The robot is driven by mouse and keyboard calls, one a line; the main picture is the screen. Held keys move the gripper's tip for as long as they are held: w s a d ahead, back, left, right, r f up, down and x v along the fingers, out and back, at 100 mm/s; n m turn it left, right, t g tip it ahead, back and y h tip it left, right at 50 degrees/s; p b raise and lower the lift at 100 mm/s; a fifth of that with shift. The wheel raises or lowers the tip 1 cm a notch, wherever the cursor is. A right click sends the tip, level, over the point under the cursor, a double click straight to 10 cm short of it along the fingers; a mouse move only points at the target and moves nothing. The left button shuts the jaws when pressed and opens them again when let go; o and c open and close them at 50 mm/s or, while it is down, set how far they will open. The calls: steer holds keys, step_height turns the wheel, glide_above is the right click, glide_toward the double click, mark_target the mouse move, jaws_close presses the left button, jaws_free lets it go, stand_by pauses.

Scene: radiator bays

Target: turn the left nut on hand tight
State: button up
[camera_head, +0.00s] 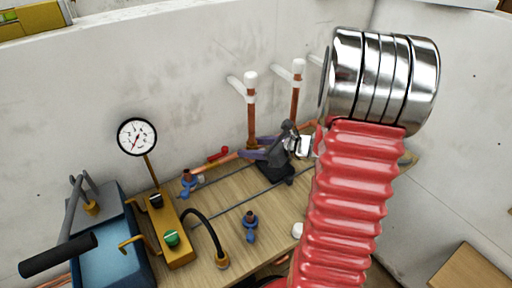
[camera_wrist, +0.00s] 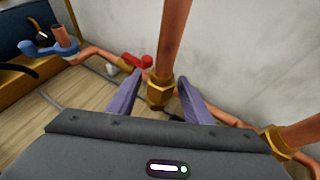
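The left nut (camera_wrist: 160,91) is a brass hex nut at the lower end of an upright copper pipe (camera_wrist: 173,38) in the wrist view. My gripper (camera_wrist: 160,78) has its two purple fingers apart, one on each side of this nut, with a small gap showing on both sides. In the head view my gripper (camera_head: 256,147) is at the foot of the left copper pipe (camera_head: 252,121), and the nut is too small or hidden there. A second brass nut (camera_wrist: 275,141) sits on the right pipe in the wrist view.
A red valve handle (camera_head: 218,155) is left of my gripper. Blue valves (camera_head: 188,184) (camera_head: 250,226), a yellow manifold (camera_head: 174,233) with a gauge (camera_head: 137,136) and a blue pump box (camera_head: 110,254) stand left on the wooden board (camera_head: 225,205). The wall (camera_head: 180,75) is close behind.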

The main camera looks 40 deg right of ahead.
steer(key=c, duration=0.7)
steer(key=shift+m+t+h, duration=0.4)
steer(key=shift+m+h, duration=1.1)
steer(key=shift+a+m+h, duration=0.1)
steer(key=shift+m+h, duration=0.4)
steer(key=shift+h, duration=0.1)
steer(key=shift+m+h, duration=0.9)
steer(key=shift+h, duration=0.1)
steer(key=o, duration=1)
